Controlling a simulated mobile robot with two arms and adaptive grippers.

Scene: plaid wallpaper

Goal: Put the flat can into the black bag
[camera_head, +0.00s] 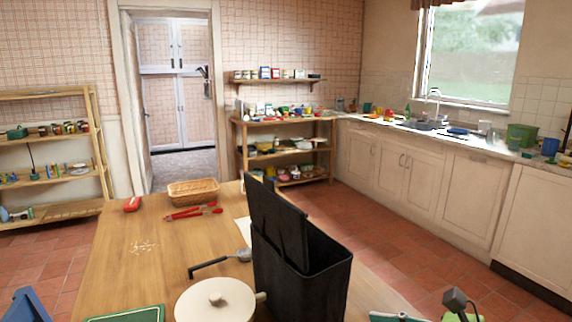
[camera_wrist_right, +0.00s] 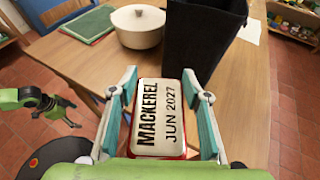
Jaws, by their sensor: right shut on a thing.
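The flat can (camera_wrist_right: 161,118) is a pale rectangular tin with a red edge, printed "MACKEREL JUN 2027". My right gripper (camera_wrist_right: 160,80) is shut on it, with a teal finger pad along each side. The black bag (camera_head: 300,270) stands upright on the wooden table, its top open and a tall flap raised on its left side. In the right wrist view, the bag (camera_wrist_right: 206,38) is ahead of the can and apart from it. My left gripper (camera_wrist_right: 58,106) is at the left of the wrist view, over the floor; its fingers are too small to read.
A white lidded pot (camera_head: 215,302) stands left of the bag, with a ladle (camera_head: 220,261) behind it. A green-edged board (camera_head: 130,315) lies at the near left. Red tongs (camera_head: 193,212) and a wicker basket (camera_head: 193,191) are farther back. The table's left middle (camera_head: 115,265) is mostly clear.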

